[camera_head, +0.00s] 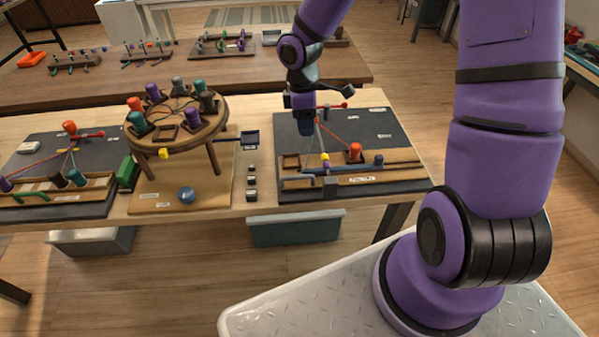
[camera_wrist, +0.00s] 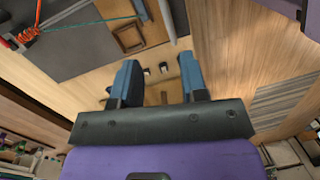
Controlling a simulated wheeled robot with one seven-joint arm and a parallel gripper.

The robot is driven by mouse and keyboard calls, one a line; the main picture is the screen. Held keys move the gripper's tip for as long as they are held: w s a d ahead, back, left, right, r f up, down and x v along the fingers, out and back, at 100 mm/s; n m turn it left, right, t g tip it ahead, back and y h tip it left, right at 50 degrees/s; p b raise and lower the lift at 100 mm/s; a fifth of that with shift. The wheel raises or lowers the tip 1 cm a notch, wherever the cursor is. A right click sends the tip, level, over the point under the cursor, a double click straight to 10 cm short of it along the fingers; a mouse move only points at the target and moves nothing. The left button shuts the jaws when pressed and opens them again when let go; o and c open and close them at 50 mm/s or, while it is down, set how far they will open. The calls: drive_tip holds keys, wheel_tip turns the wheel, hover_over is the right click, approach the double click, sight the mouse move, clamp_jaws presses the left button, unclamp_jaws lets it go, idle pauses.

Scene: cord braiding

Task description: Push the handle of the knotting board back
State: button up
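The knotting board (camera_head: 395,145) is the dark board on the right half of the near table in the head view. A wooden strip (camera_head: 395,172) runs along its front, with a dark blue-grey bar (camera_head: 298,182) at the strip's left end that looks like the handle. Red and pale cords run over the board to an orange-red bobbin (camera_head: 355,152). My gripper (camera_head: 306,127) hangs above the board's left part, behind the bar. In the wrist view my gripper (camera_wrist: 158,75) has two blue fingers wide apart with nothing held; the board (camera_wrist: 75,50) shows at upper left.
A round wooden braiding stand (camera_head: 180,135) with several coloured bobbins stands left of the board. Several small black blocks (camera_head: 252,181) lie between them. Another dark board (camera_head: 40,150) lies at far left. Grey bins (camera_head: 297,228) sit below the table.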

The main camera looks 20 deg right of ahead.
drive_tip(key=shift+n+y, duration=0.5)
drive_tip(key=shift+n, duration=0.3)
drive_tip(key=a+f, duration=0.1)
drive_tip(key=f, duration=0.4)
drive_tip(key=s+f, duration=0.1)
drive_tip(key=f, duration=0.4)
drive_tip(key=a+f, duration=0.1)
drive_tip(key=f, duration=0.4)
drive_tip(key=shift+s+a+f, duration=0.2)
drive_tip(key=shift+a+f, duration=0.05)
drive_tip(key=shift+a, duration=0.05)
